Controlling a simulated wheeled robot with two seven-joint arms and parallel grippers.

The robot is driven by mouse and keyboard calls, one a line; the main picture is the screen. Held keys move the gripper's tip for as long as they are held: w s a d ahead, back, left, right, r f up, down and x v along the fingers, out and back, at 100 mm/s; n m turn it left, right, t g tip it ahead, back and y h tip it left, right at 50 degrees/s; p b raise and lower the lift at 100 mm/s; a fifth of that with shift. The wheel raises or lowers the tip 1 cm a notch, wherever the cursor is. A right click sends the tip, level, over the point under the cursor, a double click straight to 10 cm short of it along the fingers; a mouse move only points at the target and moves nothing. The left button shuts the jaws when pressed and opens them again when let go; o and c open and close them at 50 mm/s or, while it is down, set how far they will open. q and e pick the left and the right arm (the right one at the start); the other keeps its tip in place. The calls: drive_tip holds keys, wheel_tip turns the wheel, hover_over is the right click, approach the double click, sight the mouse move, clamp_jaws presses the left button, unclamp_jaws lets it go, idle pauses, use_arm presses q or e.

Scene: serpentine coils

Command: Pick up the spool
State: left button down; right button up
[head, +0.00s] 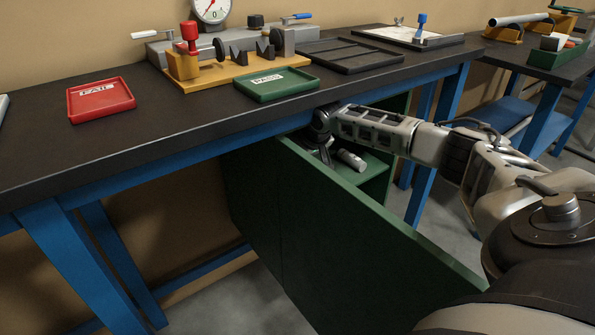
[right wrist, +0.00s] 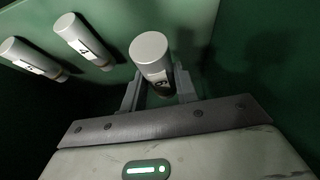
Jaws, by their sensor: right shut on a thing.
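A pale grey cylindrical spool (right wrist: 150,50) with a dark-marked label stands between the fingers of my right gripper (right wrist: 158,88) in the right wrist view. The fingers are shut on it; the label is partly hidden. In the head view my right gripper (head: 325,150) reaches into the green cabinet under the bench, mostly hidden by the bench edge and cabinet panel. A white cylinder (head: 350,159) shows beside it; I cannot tell if it is the held one. My left gripper is not in view.
Two more labelled spools (right wrist: 84,42) (right wrist: 32,57) are on the green surface at left in the right wrist view. The green cabinet panel (head: 340,240) and the dark bench top (head: 180,118) border my right arm. Red (head: 100,108) and green (head: 277,95) trays are on the bench.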

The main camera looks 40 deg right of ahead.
drive_tip(key=s+d, duration=0.4)
drive_tip(key=d, duration=0.4)
drive_tip(key=s+d, duration=0.5)
drive_tip(key=d, duration=0.4)
drive_tip(key=shift+s+f+b, duration=0.2)
drive_tip(key=shift+b, duration=0.1)
